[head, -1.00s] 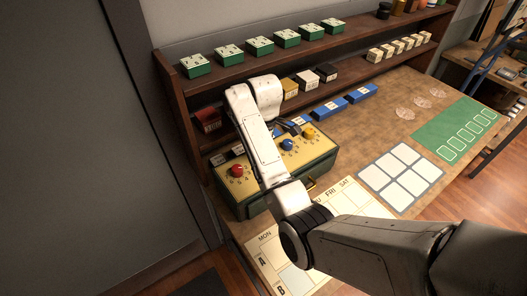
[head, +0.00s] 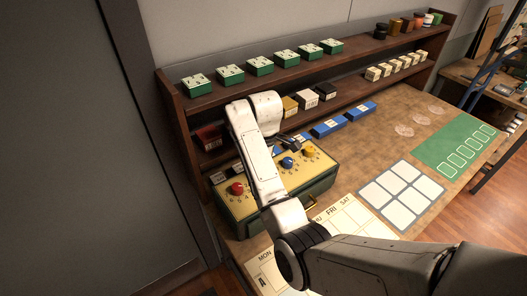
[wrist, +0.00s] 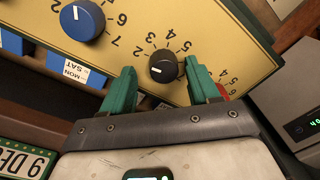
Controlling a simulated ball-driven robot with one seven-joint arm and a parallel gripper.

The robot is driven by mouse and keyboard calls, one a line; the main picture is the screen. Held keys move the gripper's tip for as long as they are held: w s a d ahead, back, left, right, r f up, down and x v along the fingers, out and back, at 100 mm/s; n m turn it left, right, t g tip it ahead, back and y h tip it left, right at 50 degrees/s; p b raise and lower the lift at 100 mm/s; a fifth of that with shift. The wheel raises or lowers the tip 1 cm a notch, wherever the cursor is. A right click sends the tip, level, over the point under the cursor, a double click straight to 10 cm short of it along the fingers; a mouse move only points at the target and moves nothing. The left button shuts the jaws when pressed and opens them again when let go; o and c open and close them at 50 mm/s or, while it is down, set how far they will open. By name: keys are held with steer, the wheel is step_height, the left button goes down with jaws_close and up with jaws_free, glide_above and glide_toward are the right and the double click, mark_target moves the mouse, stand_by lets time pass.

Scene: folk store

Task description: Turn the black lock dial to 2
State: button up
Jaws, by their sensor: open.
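The black dial (wrist: 163,66) sits on the yellow face of the lock box, with numbers around it. Its short white mark is on its left side in the wrist view; I cannot tell for sure which number it meets. My gripper (wrist: 160,80) is open, with one green finger on each side of the black dial. The right finger is very near the dial; I cannot tell if it touches. In the head view my arm hides the black dial, while the lock box (head: 318,178) shows on the bench.
A blue dial (wrist: 82,20) is up and left in the wrist view. The red dial (head: 236,188) and yellow dial (head: 309,150) show in the head view. A shelf (head: 180,120) with several green boxes stands behind. A grey device (wrist: 295,100) is at the wrist view's right.

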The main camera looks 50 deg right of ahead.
steer(key=shift+w+r, duration=0.15)
steer(key=shift+r, duration=0.6)
steer(key=shift+a+r, duration=0.2)
steer(key=shift+r, duration=0.35)
step_height(320, 180, up, 7)
steer(key=shift+d+r, duration=0.2)
